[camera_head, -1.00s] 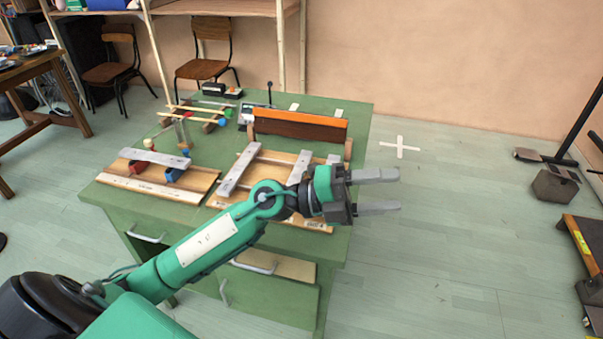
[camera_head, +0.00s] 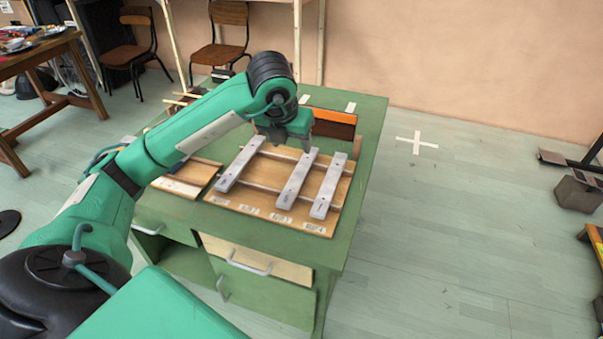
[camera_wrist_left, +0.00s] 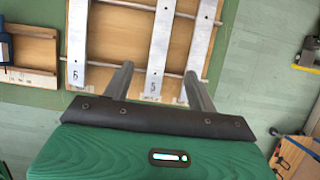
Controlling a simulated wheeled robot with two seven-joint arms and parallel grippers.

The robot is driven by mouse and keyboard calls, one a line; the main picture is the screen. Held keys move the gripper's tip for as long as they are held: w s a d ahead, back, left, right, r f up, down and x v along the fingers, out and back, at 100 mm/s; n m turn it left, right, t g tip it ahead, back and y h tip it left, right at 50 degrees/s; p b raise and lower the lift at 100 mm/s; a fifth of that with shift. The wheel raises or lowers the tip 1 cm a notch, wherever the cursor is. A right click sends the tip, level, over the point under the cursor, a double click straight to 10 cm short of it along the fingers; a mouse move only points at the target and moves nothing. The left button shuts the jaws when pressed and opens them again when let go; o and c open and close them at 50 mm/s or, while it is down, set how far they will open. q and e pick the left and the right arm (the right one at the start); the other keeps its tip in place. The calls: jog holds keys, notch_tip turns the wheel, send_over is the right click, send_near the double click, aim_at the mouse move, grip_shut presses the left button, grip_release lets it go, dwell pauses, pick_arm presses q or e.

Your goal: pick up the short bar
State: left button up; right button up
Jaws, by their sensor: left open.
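Three grey metal bars lie side by side across two rails on a wooden board (camera_head: 262,207): a left bar (camera_head: 240,164), a middle bar (camera_head: 296,180) and a right bar (camera_head: 328,188). I cannot surely tell which is the short bar. My left gripper (camera_head: 303,146) points down near the far end of the middle bar, its fingers partly hidden in the head view. In the left wrist view the open, empty gripper (camera_wrist_left: 159,70) has its fingers either side of the middle bar (camera_wrist_left: 158,45), marked 5. The left bar (camera_wrist_left: 77,45) is marked 6. My right gripper is not in view.
The board lies on a green cabinet (camera_head: 366,140). An orange-topped wooden piece (camera_head: 335,115) stands behind the bars. Open floor lies right of the cabinet.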

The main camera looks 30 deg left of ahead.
pick_arm(q)
send_near(299, 173)
jog(key=x, duration=0.2)
jog(key=shift+w+f, duration=0.2)
jog(key=shift+x, duration=2.6)
jog(key=shift+s, duration=0.2)
jog(key=c, duration=1.2)
